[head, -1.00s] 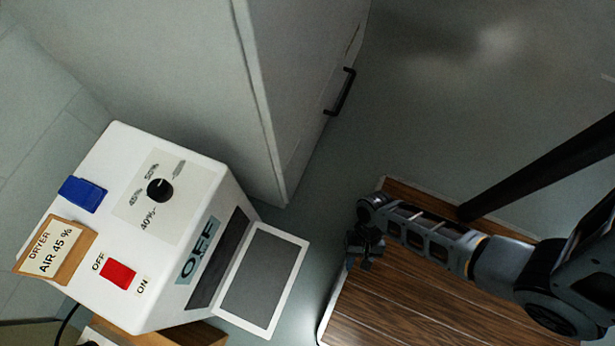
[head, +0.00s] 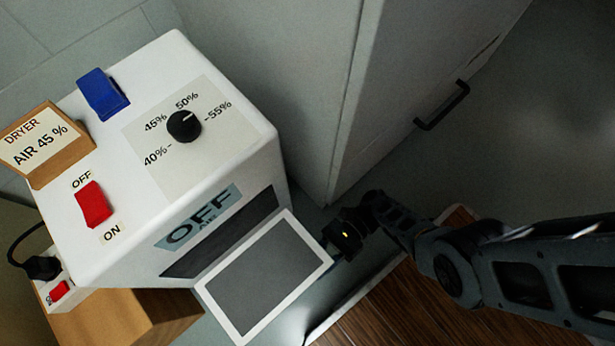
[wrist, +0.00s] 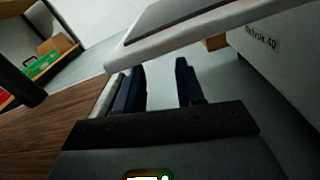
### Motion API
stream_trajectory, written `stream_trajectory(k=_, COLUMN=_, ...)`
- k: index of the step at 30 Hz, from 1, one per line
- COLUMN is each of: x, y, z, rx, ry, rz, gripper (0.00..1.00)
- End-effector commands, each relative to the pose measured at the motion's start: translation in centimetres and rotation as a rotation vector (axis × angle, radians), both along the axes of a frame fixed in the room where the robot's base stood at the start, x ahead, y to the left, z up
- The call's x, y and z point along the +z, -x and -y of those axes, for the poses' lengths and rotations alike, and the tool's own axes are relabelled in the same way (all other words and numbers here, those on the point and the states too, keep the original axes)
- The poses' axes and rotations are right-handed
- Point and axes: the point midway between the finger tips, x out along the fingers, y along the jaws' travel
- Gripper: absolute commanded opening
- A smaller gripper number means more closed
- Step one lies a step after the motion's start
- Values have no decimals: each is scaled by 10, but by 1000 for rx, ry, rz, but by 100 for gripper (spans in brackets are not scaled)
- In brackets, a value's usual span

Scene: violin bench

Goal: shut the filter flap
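The filter flap (head: 265,278) is a grey panel in a white frame, hanging open and tilted out from the front of the white dryer (head: 235,150). The dark filter slot (head: 222,235) behind it is uncovered. My gripper (head: 333,240) is beside the flap's outer right corner. In the wrist view the flap's pale edge (wrist: 185,38) crosses just beyond and above my gripper's fingertips (wrist: 160,75). The two fingers stand apart with nothing visible between them. I cannot tell whether they touch the flap.
A grey cabinet with a black handle (head: 442,106) stands behind and right of the dryer. A wooden top (head: 385,315) lies under my arm. The dryer carries a black dial (head: 184,126), red switch (head: 93,204) and blue block (head: 103,94). Its panel reads OFF.

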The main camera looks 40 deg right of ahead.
Motion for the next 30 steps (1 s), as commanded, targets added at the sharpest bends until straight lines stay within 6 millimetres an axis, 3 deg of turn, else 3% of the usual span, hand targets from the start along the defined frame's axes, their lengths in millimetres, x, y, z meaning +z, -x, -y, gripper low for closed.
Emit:
stream_trajectory(k=16, x=0, y=5, z=-68, rx=0, ry=-3, rz=0, gripper=38)
stream_trajectory(k=28, x=1, y=4, z=-77, rx=-3, ry=-3, rz=0, gripper=38)
stream_trajectory(k=30, x=1, y=4, z=-77, rx=-3, ry=-3, rz=0, gripper=33)
